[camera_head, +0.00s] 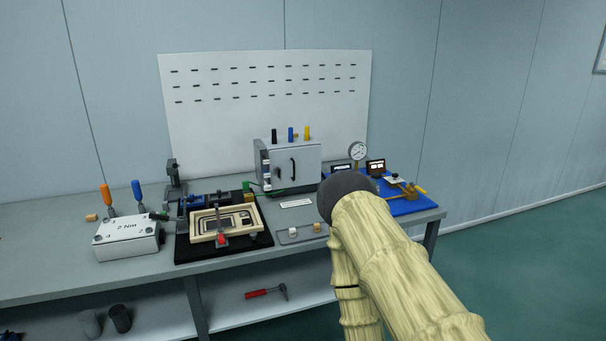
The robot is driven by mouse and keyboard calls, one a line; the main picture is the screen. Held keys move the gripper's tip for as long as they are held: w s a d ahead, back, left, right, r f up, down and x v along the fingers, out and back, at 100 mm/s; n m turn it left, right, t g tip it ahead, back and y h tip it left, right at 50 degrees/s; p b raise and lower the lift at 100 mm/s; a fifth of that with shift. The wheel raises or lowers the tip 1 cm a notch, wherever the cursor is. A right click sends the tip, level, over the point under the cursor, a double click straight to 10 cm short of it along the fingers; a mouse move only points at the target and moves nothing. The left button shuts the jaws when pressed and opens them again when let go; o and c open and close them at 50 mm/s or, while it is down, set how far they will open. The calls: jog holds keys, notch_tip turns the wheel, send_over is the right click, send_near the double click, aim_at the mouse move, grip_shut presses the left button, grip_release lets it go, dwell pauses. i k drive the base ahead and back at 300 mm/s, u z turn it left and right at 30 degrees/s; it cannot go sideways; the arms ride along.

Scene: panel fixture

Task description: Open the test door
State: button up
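A light grey box (270,172) stands at the back of the workbench, in front of the white slotted panel. Its front door (305,163) looks shut and has a dark, curved vertical handle (292,167). A strip of small fittings runs down the box's left edge. My arm, in a pale yellow cover, rises from the bottom right to a dark round joint and bends back down. This joint is right of the box in the picture and covers part of the bench. My gripper does not show in this view.
The bench (60,230) holds a black fixture with a cream frame (197,226), a white "2 Nm" block (128,238), two screwdrivers, a dial gauge (357,151) and a blue mat (412,206). A red-handled hammer (265,293) lies on the lower shelf. A white label (296,203) lies before the box.

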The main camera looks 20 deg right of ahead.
aim_at(301, 165)
jog(key=z, duration=0.7)
jog(key=i, duration=0.55)
jog(key=u, duration=0.65)
